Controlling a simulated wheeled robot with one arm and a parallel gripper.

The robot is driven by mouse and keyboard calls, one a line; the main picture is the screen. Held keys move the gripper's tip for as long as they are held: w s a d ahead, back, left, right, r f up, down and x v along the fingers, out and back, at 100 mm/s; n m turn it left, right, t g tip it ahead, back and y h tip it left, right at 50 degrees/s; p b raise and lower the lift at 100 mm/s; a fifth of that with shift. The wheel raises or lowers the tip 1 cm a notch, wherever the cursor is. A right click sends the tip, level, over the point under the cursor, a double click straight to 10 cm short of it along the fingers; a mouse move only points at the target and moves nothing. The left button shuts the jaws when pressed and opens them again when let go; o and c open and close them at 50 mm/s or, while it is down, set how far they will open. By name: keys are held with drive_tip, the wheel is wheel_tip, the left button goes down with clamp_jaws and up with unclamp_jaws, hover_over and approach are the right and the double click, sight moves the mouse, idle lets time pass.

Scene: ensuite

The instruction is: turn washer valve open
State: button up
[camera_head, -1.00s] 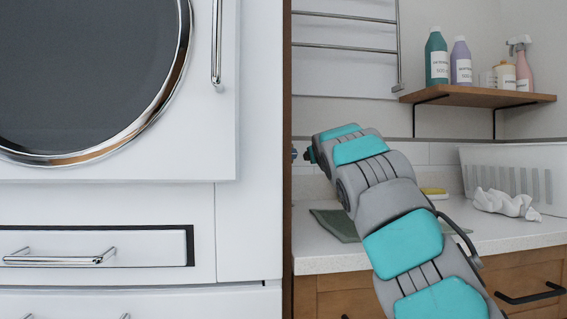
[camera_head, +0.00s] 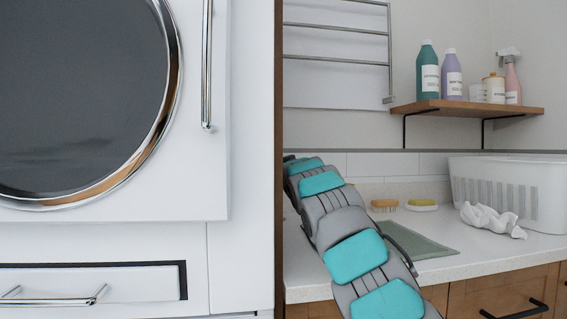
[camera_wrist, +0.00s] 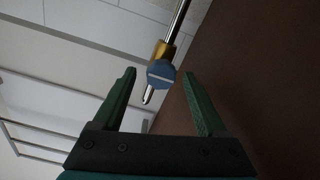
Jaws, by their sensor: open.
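The washer valve (camera_wrist: 161,74) shows in the wrist view as a blue round knob with a pale line across it, on a brass fitting (camera_wrist: 164,50) along a thin metal pipe (camera_wrist: 181,18). My gripper (camera_wrist: 160,88) is open, with one green finger on each side of the knob's picture position. The knob appears between and just beyond the fingertips; I cannot tell the exact depth gap, and no contact shows. In the head view my arm reaches behind the edge of the white appliance (camera_head: 245,180), so the gripper and valve are hidden there.
A brown panel (camera_wrist: 265,80) stands close on the right in the wrist view. The counter (camera_head: 470,262) holds a green cloth (camera_head: 425,240), brush (camera_head: 384,205), yellow sponge (camera_head: 422,205), crumpled white cloth (camera_head: 490,220) and white basket (camera_head: 540,200). A shelf (camera_head: 470,107) with bottles hangs above.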

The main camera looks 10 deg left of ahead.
drive_tip(key=shift+w+a, duration=0.1)
drive_tip(key=shift+w, duration=0.1)
drive_tip(key=shift+f, duration=0.1)
clamp_jaws()
idle(0.5)
